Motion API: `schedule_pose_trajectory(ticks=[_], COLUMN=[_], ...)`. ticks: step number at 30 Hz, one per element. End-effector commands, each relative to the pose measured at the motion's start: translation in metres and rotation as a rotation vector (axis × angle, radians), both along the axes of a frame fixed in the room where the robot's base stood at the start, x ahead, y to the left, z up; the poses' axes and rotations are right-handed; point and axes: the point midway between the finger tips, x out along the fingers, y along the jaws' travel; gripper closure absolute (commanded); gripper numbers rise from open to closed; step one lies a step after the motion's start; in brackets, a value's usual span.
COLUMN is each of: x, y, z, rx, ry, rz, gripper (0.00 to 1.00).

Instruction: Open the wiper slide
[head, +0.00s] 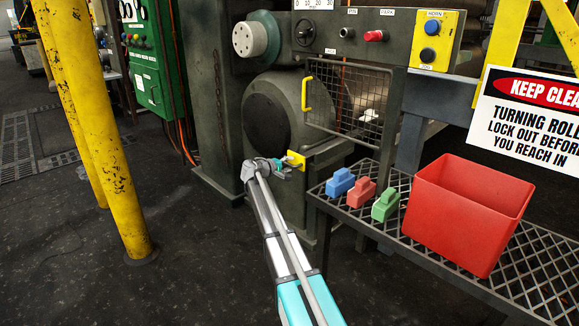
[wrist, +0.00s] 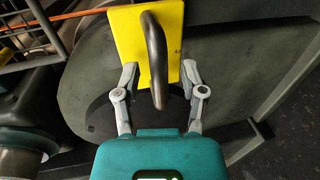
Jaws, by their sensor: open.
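A small yellow plate (head: 297,158) sits low on the machine front, below the mesh guard. In the wrist view the yellow plate (wrist: 127,32) carries a dark curved bar handle (wrist: 156,58). No lettering naming the wiper slide is readable, so I cannot tell for certain that this is it. My gripper (head: 284,164) is at the plate. In the wrist view my gripper (wrist: 160,74) is open, with one finger on each side of the handle. Neither finger visibly grips it. The head view shows the handle too small to make out.
A mesh guard (head: 349,98) with a yellow handle (head: 307,94) is above. A grated shelf (head: 408,250) to the right holds blue (head: 340,183), red (head: 361,190) and green (head: 385,205) blocks and a red bin (head: 465,212). A yellow post (head: 105,130) stands left.

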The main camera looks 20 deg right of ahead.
Motion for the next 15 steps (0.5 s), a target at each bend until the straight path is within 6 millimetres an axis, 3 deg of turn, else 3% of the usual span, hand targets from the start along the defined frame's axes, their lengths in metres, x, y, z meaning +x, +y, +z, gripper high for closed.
schedule_pose_trajectory(ticks=[7, 15], x=[0.0000, -0.0001], y=[-0.0005, -0.0006], z=[0.0000, 0.0000], rx=[0.000, 0.000], ry=[0.000, 0.000], rz=[0.000, -0.001], gripper=[0.46, 0.94])
